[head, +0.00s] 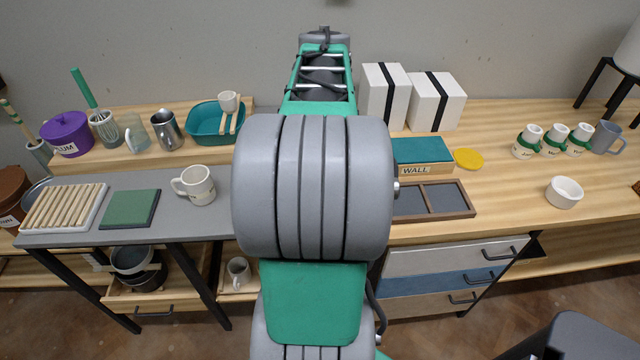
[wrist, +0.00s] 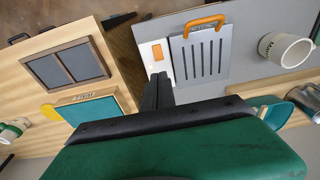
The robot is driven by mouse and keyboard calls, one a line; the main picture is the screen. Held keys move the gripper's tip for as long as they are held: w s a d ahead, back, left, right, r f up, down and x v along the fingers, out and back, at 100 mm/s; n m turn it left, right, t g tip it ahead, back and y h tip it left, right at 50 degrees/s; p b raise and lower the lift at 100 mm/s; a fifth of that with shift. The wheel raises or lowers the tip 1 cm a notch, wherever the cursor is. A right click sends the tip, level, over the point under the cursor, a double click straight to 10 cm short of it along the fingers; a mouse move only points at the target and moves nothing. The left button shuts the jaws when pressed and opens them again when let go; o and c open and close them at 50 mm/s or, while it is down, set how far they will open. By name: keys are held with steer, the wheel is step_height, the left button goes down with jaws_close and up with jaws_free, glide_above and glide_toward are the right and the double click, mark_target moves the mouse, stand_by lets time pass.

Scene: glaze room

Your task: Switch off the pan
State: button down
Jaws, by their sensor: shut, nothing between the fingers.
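What looks like the pan, a grey slotted plate (wrist: 202,62) with an orange handle (wrist: 205,24), lies on the grey table in the wrist view. Left of it is a white panel (wrist: 147,51) bearing an orange switch (wrist: 157,61); I cannot tell which way the switch is set. My gripper (wrist: 158,78) is shut and empty, its dark fingertips just below the switch in the picture. I cannot tell whether they touch the panel. In the head view my arm hides the pan, the switch and the gripper.
A white mug (head: 196,184) stands on the grey table (head: 90,231), right of a green tile (head: 130,208). On the wooden bench are a divided tray (head: 434,202), a teal box labelled WALL (head: 424,151) and a yellow disc (head: 468,158). A teal basin (head: 204,124) stands behind the mug.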

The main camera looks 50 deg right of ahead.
steer(key=f, duration=0.4)
steer(key=w+d+f+p, duration=0.1)
steer(key=f, duration=0.9)
steer(key=shift+w+d, duration=0.2)
steer(key=shift+w+r, duration=0.1)
